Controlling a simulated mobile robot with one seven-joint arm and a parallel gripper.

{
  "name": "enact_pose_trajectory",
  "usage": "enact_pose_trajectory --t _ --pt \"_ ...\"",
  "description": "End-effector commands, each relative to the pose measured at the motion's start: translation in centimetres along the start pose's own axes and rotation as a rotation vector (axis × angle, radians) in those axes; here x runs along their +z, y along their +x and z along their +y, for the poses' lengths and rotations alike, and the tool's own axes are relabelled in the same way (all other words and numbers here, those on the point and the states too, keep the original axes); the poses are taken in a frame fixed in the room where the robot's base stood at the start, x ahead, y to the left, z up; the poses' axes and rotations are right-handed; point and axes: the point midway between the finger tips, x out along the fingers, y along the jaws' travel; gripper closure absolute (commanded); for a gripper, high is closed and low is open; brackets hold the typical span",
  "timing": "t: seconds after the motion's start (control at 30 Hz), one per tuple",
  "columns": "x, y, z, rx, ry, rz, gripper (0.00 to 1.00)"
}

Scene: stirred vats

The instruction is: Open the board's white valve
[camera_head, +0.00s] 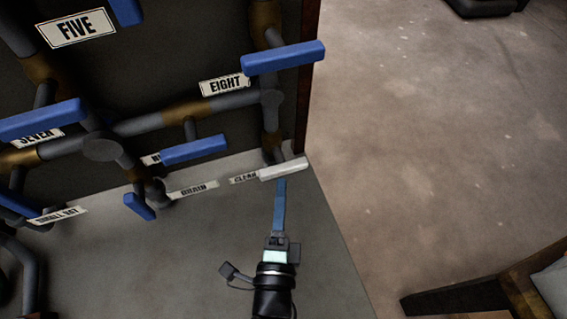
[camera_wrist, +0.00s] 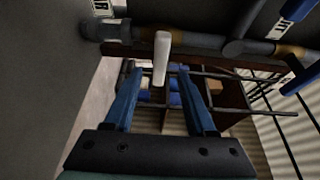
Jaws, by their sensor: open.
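The white valve (camera_head: 284,168) has a bar-shaped lever at the low right corner of the dark pipe board, beside a label reading CLEAN (camera_head: 244,178). In the wrist view the white lever (camera_wrist: 161,58) stands upright in the picture, between the lines of the two blue fingers. My gripper (camera_head: 281,184) is open, with its fingertips just short of the lever in the head view. The wrist view shows the spread fingers (camera_wrist: 159,78) with nothing gripped. Whether the fingertips reach past the lever's near end I cannot tell.
Blue levers sit close by, at EIGHT (camera_head: 283,58) and at the lower middle (camera_head: 195,150). A DRAIN label (camera_head: 192,189) lies left of CLEAN. Open floor (camera_head: 430,130) lies to the right. A dark wooden piece of furniture (camera_head: 470,295) stands at lower right.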

Motion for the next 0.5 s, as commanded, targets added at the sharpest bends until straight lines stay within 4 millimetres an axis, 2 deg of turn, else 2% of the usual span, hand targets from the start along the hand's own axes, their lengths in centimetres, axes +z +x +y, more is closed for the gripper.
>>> enact_pose_trajectory --t 0.03,0.2,0.5 --pt "0.0 1.1 -0.2 -0.004 0.000 0.002 0.44" --pt "0.0 3.9 -0.2 -0.003 -0.001 0.001 0.44" --pt "0.0 6.5 0.0 0.000 -0.001 0.000 0.44"
